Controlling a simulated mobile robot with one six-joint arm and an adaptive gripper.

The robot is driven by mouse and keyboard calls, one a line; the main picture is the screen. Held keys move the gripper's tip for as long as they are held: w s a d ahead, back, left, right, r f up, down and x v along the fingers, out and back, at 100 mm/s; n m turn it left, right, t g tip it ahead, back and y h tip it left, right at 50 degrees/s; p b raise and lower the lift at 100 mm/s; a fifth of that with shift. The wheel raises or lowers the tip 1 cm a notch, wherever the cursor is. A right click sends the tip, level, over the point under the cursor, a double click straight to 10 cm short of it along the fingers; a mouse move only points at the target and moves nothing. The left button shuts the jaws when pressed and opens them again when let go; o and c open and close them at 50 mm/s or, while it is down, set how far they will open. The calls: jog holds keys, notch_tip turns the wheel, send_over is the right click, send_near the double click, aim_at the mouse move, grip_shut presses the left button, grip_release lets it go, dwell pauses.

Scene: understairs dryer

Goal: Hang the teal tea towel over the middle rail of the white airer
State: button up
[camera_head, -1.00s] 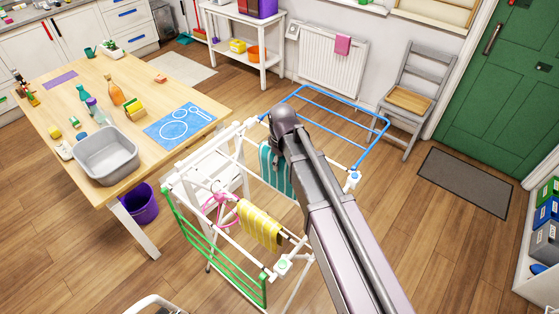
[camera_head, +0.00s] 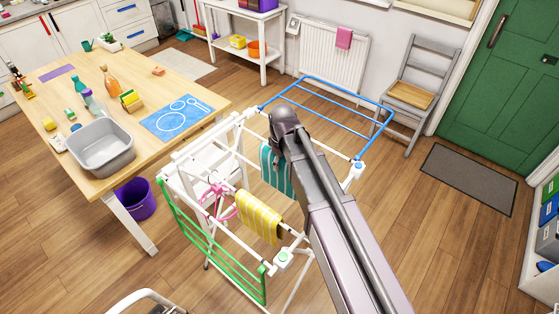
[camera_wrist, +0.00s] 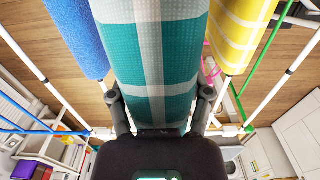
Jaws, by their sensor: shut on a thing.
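The teal tea towel, with pale stripes, shows in the head view (camera_head: 274,172), partly hidden behind my arm at the white airer (camera_head: 185,153). In the wrist view the towel (camera_wrist: 150,55) fills the middle, and my gripper (camera_wrist: 163,95) has a finger at each side of it, shut on it. The fingertips are hidden from the head view. The middle rail under the towel is covered, so I cannot tell whether the towel rests on it. A yellow checked towel (camera_head: 258,217) hangs on the airer nearer the green end; it also shows in the wrist view (camera_wrist: 238,35).
A blue cloth (camera_wrist: 76,38) hangs left of the teal towel in the wrist view. The airer has a blue wing (camera_head: 325,105) and a green wing (camera_head: 210,245). A pink item (camera_head: 218,203) hangs within it.

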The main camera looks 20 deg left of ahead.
jog(key=shift+f+b, duration=6.1)
jog(key=shift+f, duration=0.25)
jog(key=o, duration=1.3)
